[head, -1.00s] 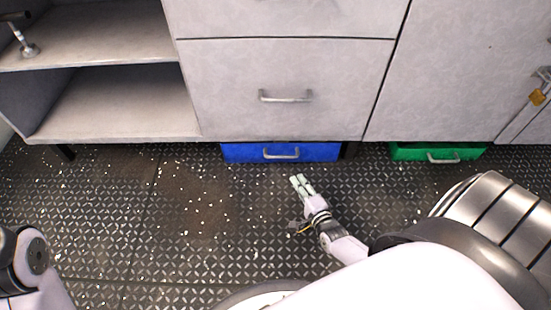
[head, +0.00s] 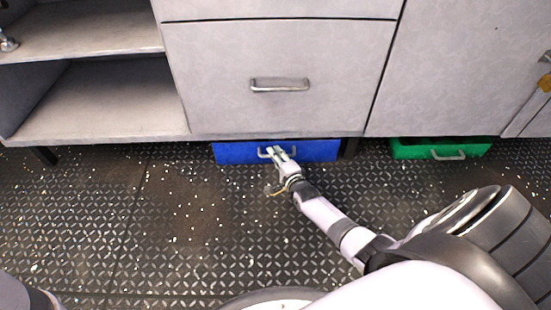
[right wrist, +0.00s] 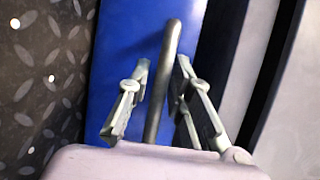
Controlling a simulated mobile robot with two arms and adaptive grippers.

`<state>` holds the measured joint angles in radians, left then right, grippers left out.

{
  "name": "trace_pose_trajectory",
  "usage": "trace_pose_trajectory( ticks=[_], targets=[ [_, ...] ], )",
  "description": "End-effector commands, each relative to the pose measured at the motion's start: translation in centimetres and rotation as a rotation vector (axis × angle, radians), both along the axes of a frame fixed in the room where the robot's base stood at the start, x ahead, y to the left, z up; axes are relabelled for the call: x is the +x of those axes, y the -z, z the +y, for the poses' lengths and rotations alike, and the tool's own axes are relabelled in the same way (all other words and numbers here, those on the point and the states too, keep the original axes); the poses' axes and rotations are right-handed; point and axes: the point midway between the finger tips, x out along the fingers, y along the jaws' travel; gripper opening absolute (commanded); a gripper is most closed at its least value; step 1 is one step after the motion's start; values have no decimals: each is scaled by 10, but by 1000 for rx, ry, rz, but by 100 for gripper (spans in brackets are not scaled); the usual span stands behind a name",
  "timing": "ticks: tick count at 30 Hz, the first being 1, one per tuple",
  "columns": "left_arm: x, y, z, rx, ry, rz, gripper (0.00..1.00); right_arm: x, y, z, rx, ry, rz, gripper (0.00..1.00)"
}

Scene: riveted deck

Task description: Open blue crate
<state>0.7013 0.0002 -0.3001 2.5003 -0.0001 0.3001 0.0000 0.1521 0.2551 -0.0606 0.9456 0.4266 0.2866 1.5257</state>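The blue crate (head: 315,152) sits on the floor under the grey cabinet, its front face showing and a metal bar handle on it. The handle (right wrist: 165,75) also shows in the right wrist view, in front of the blue face (right wrist: 125,45). My right gripper (head: 275,152) is at the handle. In the right wrist view its two fingers (right wrist: 165,88) are apart, one on each side of the bar, with small gaps visible. The fingers partly cover the handle in the head view. My left gripper is out of view.
A green crate (head: 440,149) with its own handle sits under the cabinet to the right. A grey drawer (head: 280,110) with a metal handle is directly above the blue crate. Open shelves (head: 95,105) stand at left. The patterned metal floor in front is clear.

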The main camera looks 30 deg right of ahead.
Motion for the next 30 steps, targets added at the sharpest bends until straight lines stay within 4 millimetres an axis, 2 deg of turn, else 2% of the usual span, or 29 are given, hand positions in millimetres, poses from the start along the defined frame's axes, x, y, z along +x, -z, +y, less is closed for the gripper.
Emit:
trace_pose_trajectory(
  ticks=[6,15,30],
  targets=[
    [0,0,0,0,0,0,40,0,-1,0,0,0,0,19],
    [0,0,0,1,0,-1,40,0,0,0,0,0,0,0],
    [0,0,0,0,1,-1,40,0,0,0,-1,-1,1,0]
  ],
)
